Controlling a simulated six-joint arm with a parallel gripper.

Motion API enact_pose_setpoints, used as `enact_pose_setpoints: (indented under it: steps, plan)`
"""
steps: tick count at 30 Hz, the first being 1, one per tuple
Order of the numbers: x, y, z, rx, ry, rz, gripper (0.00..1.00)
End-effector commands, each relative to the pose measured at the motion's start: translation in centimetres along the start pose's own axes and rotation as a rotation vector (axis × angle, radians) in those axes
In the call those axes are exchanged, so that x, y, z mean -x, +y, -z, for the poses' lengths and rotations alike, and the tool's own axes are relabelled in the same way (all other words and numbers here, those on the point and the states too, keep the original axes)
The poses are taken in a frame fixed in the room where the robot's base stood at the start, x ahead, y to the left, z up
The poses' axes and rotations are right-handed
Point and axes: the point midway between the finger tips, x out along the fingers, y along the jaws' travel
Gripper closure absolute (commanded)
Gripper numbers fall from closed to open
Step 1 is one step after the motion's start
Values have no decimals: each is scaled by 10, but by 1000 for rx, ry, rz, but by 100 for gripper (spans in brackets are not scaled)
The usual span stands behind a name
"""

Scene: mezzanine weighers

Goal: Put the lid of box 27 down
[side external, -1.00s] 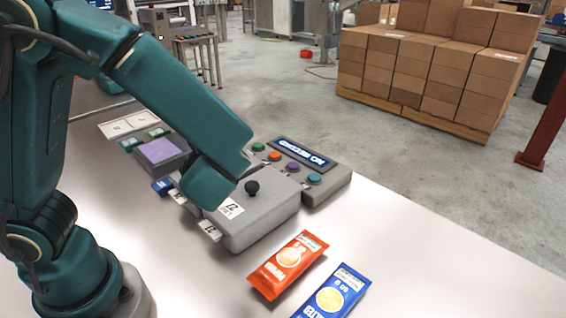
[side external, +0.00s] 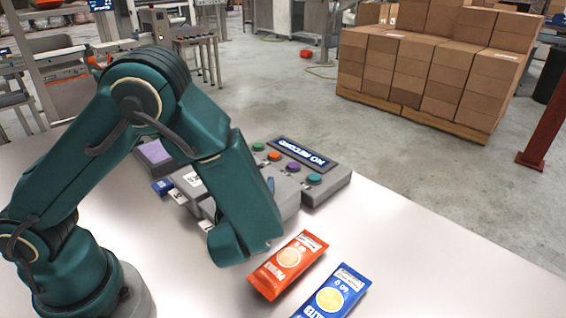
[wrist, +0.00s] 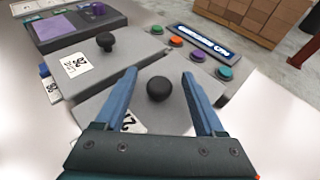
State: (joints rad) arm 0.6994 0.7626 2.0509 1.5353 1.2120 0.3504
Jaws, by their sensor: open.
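The lid of box 27 (wrist: 174,68) is a grey plate with a round black knob (wrist: 159,89), seen from above in the wrist view. It looks seated on its grey box (side external: 288,198), but the seam is hidden. Its white label (wrist: 131,123) is partly covered by my gripper. My gripper (wrist: 159,74) is open, with one blue finger on each side of the knob and a visible gap on both sides.
Box 26's lid (wrist: 85,62), with its own black knob, lies close on the left. A purple-topped box (wrist: 62,27) stands beyond. A panel with coloured buttons and a display (side external: 303,152) sits behind. Orange (side external: 289,264) and blue (side external: 333,295) packets lie in front.

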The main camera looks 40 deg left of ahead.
Motion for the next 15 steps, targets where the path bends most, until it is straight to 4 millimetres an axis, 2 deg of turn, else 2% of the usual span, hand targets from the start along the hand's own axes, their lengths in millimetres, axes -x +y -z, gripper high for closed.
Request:
enact_pose_setpoints:
  steps: [6,7,11,12,15]
  plan:
    - [-1,0,0,1,0,0,29]
    - [-1,0,0,1,0,0,33]
    - [-1,0,0,1,0,0,82]
    - [-1,0,0,1,0,0,98]
    - [-1,0,0,1,0,0,100]
